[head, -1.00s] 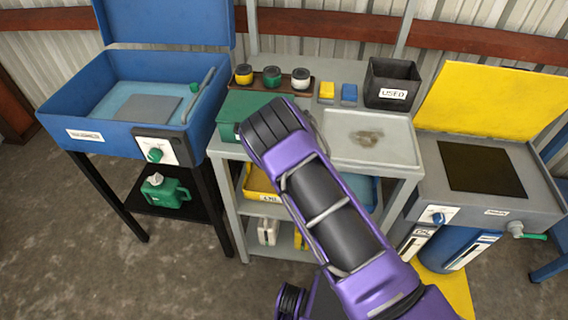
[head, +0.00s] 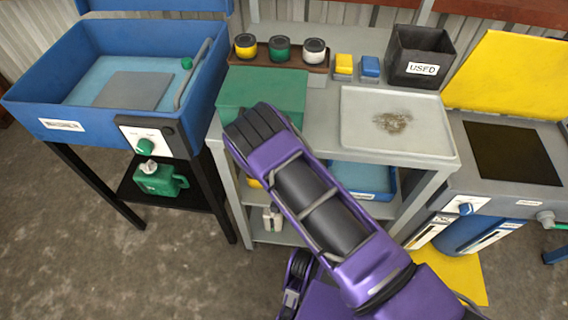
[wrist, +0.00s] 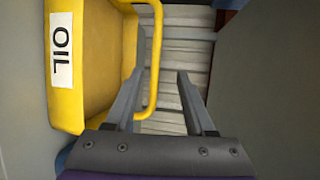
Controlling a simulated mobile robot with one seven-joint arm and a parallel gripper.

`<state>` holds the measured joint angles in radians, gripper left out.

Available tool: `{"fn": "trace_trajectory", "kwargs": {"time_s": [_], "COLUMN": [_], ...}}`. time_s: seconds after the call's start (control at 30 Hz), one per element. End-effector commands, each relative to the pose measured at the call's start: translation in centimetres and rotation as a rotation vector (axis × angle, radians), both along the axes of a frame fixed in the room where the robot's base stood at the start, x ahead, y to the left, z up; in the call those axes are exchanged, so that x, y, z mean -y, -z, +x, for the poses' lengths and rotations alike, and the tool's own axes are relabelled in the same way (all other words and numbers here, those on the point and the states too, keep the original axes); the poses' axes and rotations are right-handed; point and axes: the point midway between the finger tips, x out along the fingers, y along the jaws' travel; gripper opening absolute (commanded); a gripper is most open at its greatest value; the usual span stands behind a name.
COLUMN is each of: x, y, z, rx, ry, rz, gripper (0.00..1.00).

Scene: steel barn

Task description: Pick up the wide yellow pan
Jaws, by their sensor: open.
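The wide yellow pan (wrist: 98,70) fills the left of the wrist view, with a white OIL label. Its yellow bar handle (wrist: 154,60) stands out from its right side. In the head view only a small yellow piece of the pan (head: 253,182) shows on the shelf under the bench top; my arm hides the rest. My gripper (wrist: 161,73) is open, and the handle shows between its two fingers, nearer the left one. I cannot tell how far the handle reaches between them. The gripper itself is hidden in the head view.
The grey bench holds a green box (head: 265,92), a tray (head: 365,140), jars and a black USED bin (head: 420,57). A blue tray (head: 365,180) is on the shelf to the right. A blue washer (head: 45,110) stands left. Grey surfaces flank the gripper.

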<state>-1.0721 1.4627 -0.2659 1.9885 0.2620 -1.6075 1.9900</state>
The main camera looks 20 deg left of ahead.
Motion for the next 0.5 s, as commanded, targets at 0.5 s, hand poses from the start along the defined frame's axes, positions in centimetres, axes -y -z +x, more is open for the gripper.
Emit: {"fn": "trace_trajectory", "kwargs": {"time_s": [0.5], "x": [-4.9], "y": [1.6], "z": [5.7], "rx": [0.001], "ry": [-0.002], "rz": [-0.003], "gripper": [0.55]}}
